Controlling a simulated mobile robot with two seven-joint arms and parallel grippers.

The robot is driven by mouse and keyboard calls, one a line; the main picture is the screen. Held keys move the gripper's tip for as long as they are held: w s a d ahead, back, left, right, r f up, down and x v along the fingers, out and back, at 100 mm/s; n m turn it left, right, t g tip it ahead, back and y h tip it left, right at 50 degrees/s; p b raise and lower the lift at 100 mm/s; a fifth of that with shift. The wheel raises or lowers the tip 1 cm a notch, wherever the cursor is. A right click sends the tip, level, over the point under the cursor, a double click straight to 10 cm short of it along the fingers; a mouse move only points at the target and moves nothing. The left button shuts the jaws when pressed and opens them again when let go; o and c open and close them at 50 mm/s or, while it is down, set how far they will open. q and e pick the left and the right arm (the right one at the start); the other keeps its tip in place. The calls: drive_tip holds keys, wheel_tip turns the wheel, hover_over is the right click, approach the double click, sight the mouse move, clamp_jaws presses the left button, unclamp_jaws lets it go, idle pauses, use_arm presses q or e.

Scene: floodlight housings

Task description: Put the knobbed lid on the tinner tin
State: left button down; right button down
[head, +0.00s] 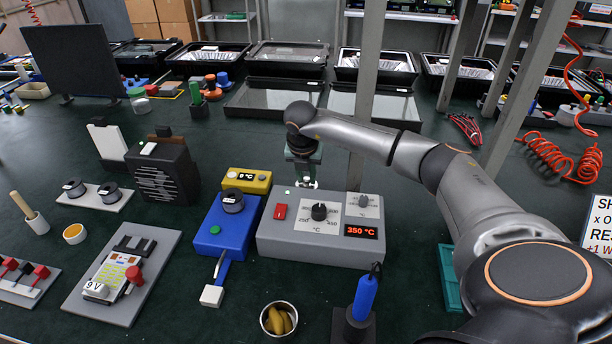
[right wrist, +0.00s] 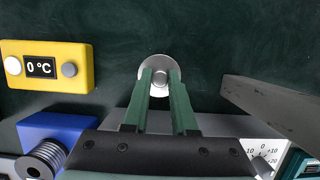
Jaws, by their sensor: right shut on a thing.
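The knobbed lid (right wrist: 158,62), a small silvery disc, is between the fingertips of my right gripper (right wrist: 160,80) in the right wrist view. The green fingers are shut on its knob. In the head view my right gripper (head: 304,182) is just behind the grey heating station, with a pale bit of the lid at its tips. Whether the lid hangs free or rests on something cannot be told. A small open round tin (head: 74,233) with amber contents stands at the left; it may be the tinner tin, but no label shows. My left gripper is out of view.
The grey station (head: 280,239) reading 350 °C stands in front of my right gripper. Left of it are a yellow 0 °C box (head: 247,180) and a blue base (head: 220,232) with a spool. A cup (head: 267,320) holds yellow-brown pieces. A grey post (head: 366,90) rises behind my right forearm.

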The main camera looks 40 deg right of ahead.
drive_tip(key=c, duration=0.7)
unclamp_jaws()
drive_tip(key=v, duration=1.2)
drive_tip(key=shift+p, duration=0.4)
drive_tip(key=shift+a, duration=0.1)
